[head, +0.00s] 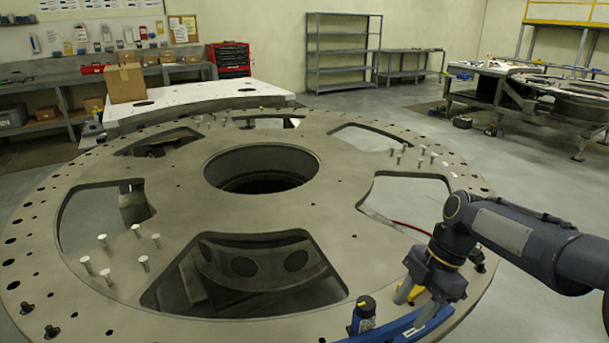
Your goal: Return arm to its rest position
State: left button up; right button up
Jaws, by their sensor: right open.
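The task's object is my own arm. My right arm comes in from the right edge and bends down at the wrist. My right gripper (410,296) points down over the near right rim of the turret plate (222,205). Its fingers are open, and a small yellow piece shows beside them. I cannot tell whether the fingers touch anything. My left gripper and left arm are not in view.
A blue bar-like object (408,328) and a blue bottle with a black cap (364,314) are close to the right gripper. Several upright pins (105,276) stand on the plate around large cutouts. Open floor lies right of the plate.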

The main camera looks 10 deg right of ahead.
jog(key=s+a+m+t, duration=0.3)
jog(key=s+m, duration=0.5)
jog(key=m, duration=0.3)
jog(key=s+a+m+t, duration=0.3)
jog(key=s+a+m, duration=0.1)
jog(key=s+m, duration=0.5)
jog(key=shift+s+f+m+t, duration=0.25)
jog(key=shift+f+m, duration=0.2)
jog(key=shift+m, duration=0.75)
